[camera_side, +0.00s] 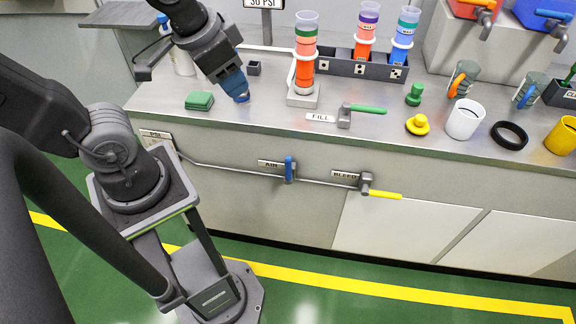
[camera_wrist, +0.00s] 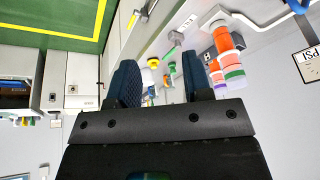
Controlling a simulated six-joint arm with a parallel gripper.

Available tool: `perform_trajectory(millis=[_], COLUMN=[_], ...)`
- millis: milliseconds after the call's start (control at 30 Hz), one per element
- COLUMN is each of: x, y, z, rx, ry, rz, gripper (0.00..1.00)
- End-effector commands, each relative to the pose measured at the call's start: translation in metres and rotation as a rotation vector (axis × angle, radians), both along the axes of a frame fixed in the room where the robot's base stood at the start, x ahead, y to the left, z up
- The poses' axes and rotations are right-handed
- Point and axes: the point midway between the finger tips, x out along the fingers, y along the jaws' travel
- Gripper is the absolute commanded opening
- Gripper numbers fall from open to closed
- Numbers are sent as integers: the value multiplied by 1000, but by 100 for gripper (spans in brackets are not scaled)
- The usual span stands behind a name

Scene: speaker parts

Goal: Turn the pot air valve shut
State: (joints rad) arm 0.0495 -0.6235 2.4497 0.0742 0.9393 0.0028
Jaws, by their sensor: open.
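The air valve (camera_side: 289,169) has a blue handle and sits beside an AIR label (camera_side: 270,165) on the pipe along the counter's front face. Its handle stands upright, across the pipe. I cannot make this valve out in the wrist view. My gripper (camera_side: 236,88) has blue fingers and is above the counter's front part, up and left of the valve and apart from it. In the wrist view my gripper (camera_wrist: 161,80) is open, with nothing held between its two fingers.
The bleed valve (camera_side: 367,183) has a yellow handle pointing right along the pipe. On the counter are a green block (camera_side: 199,101), a red-filled tube (camera_side: 305,62), the green-handled fill valve (camera_side: 346,115) and a white cup (camera_side: 465,119). The space before the front face is clear.

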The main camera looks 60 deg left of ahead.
Motion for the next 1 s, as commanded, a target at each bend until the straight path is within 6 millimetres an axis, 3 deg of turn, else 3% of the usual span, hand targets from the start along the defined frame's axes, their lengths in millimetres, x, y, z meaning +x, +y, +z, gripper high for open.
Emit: perform_trajectory(millis=[567,1000], x=[65,93], y=[-16,-45], z=[-120,-247], rx=[650,1297], ry=[658,956], rz=[-514,-920], gripper=[45,45])
